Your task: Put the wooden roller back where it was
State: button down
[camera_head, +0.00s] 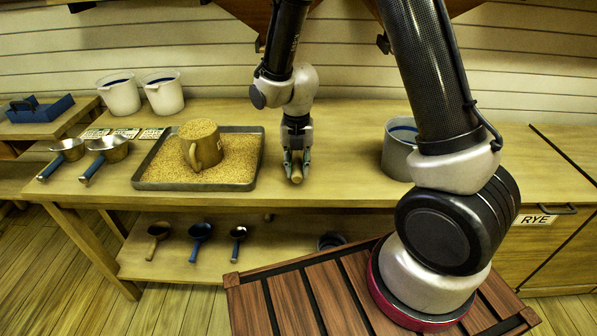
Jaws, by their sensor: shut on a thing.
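The wooden roller (297,174) is a short, light-brown cylinder at the fingertips of my gripper (297,166). My gripper points down and is shut on the roller, over the bench top right of the grain tray. The fingers hide part of the roller, and I cannot tell whether it touches the bench. The wooden bench (335,180) runs across the view.
A metal tray (258,160) of grain with a mug (202,145) stands left of my gripper. A grey pot (396,160) stands to the right, partly behind my arm. Scoops (110,148) and white buckets (163,95) are at the left. Bench between tray and pot is clear.

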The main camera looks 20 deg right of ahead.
jog(key=shift+f, duration=1.25)
jog(key=c, duration=1.2)
grip_release()
jog(key=shift+f, duration=0.1)
jog(key=shift+o, duration=0.2)
